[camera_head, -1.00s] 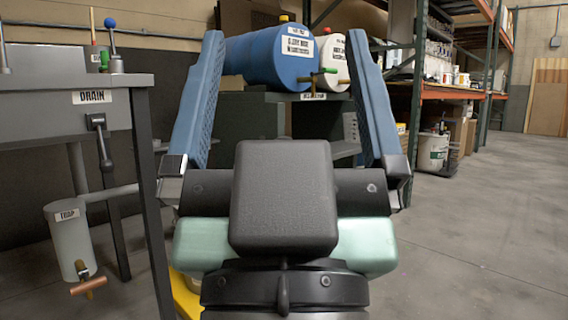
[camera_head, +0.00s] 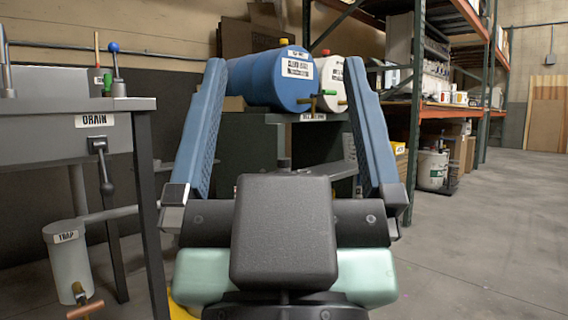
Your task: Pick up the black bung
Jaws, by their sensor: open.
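My gripper (camera_head: 286,64) is open and empty, its two blue fingers pointing up and away from me in the head view. A small dark knob (camera_head: 284,163) shows just above the block of my gripper, between the fingers. It may be the black bung, but I cannot tell for sure. The rest of it and what it stands on are hidden behind my gripper.
A blue drum (camera_head: 268,80) and a white drum (camera_head: 330,84) lie on a dark stand (camera_head: 255,125) beyond the fingers. A grey drain bench (camera_head: 60,138) with a trap pot (camera_head: 70,252) stands left. The floor at right is clear.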

